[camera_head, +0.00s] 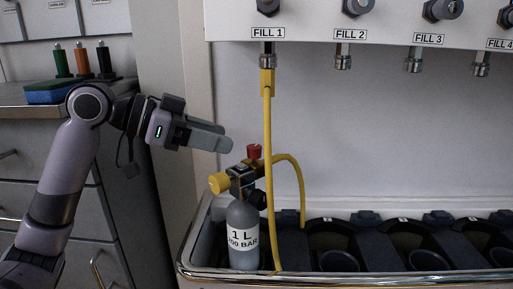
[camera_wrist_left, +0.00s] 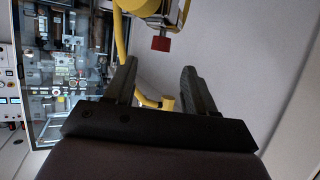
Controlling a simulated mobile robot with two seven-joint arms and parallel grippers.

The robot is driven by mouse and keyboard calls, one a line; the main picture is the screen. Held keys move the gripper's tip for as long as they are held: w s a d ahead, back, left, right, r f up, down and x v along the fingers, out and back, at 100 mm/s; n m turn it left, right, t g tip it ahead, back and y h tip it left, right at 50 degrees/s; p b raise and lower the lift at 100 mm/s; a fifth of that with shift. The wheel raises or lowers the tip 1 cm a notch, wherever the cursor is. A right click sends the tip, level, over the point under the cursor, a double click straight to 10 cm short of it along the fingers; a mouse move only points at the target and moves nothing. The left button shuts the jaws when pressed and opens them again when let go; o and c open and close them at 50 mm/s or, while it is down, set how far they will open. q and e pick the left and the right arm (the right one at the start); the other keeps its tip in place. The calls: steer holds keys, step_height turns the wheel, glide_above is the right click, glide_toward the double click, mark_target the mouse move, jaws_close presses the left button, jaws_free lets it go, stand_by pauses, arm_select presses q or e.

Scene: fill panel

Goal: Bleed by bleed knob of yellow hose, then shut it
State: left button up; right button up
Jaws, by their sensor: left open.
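A grey 1 L cylinder (camera_head: 243,230) stands upright at the left end of the rack. Its valve carries a yellow knob (camera_head: 219,183) on the left and a small red knob (camera_head: 254,151) on top. The yellow hose (camera_head: 267,130) hangs from FILL 1, and a yellow loop bends from the valve down to the right. My left gripper (camera_head: 225,143) is open and empty, just left of and slightly above the red knob, apart from it. In the left wrist view the red knob (camera_wrist_left: 161,43) lies beyond the open fingertips (camera_wrist_left: 159,68). My right gripper is not in view.
The fill panel (camera_head: 390,28) with several outlets hangs above. The rack's metal rim (camera_head: 200,235) and several empty dark holders (camera_head: 405,240) lie below. At left, a drawer cabinet (camera_head: 75,185) carries a blue-green sponge (camera_head: 55,93) and several bottles.

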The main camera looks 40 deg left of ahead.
mark_target(250, 147)
arm_select(q)
steer(key=shift+b+x, duration=0.55)
steer(key=shift+x, duration=2.85)
jaws_close()
